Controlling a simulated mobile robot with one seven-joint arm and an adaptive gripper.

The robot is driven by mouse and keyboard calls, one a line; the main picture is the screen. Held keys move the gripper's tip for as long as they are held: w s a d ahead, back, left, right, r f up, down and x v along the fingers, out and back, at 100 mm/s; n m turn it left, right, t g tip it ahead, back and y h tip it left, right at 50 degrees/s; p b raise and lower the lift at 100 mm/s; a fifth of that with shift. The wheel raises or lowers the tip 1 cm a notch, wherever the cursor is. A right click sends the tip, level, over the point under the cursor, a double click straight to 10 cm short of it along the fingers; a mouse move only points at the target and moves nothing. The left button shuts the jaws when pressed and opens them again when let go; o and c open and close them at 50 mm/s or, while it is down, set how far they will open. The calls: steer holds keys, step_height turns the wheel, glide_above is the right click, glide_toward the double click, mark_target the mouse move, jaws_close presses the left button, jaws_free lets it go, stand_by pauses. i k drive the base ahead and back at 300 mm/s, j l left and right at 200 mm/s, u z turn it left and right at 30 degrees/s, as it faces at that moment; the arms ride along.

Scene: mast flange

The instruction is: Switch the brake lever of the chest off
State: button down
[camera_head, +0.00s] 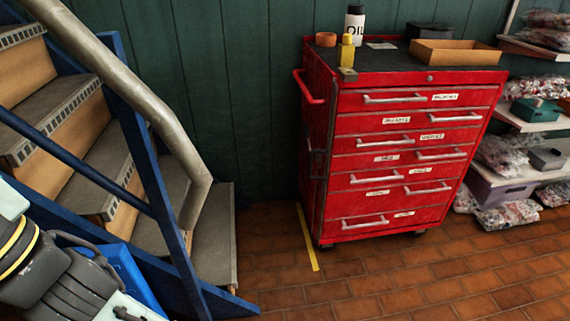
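The chest (410,157) is a red wheeled tool chest with several labelled drawers, all shut, standing against the green wall right of centre. A red push handle (309,87) sticks out from its upper left side. A dark fitting (316,160) sits on the left side lower down; I cannot tell what it is. Casters (326,247) show under the front edge. I cannot clearly make out the brake lever or its position. I see no gripper fingers; only dark parts, apparently of my own arm, show at the lower left, well apart from the chest.
A staircase with a blue frame (140,150) and grey handrail (130,95) fills the left. Shelves with bagged goods (515,155) stand close to the chest's right. A bottle (354,25) and wooden tray (455,52) sit on top. The brick floor (400,285) in front is clear.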

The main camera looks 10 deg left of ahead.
mark_target(308, 134)
steer(key=i+l, duration=0.2)
steer(key=i, duration=0.25)
steer(key=i+l+u, duration=0.1)
steer(key=i+l, duration=0.15)
steer(key=i, duration=0.2)
steer(key=i+l, duration=0.25)
steer(key=i, duration=0.2)
steer(key=i+j, duration=0.15)
steer(key=j, duration=0.15)
steer(key=i+j, duration=0.1)
steer(key=j, duration=0.25)
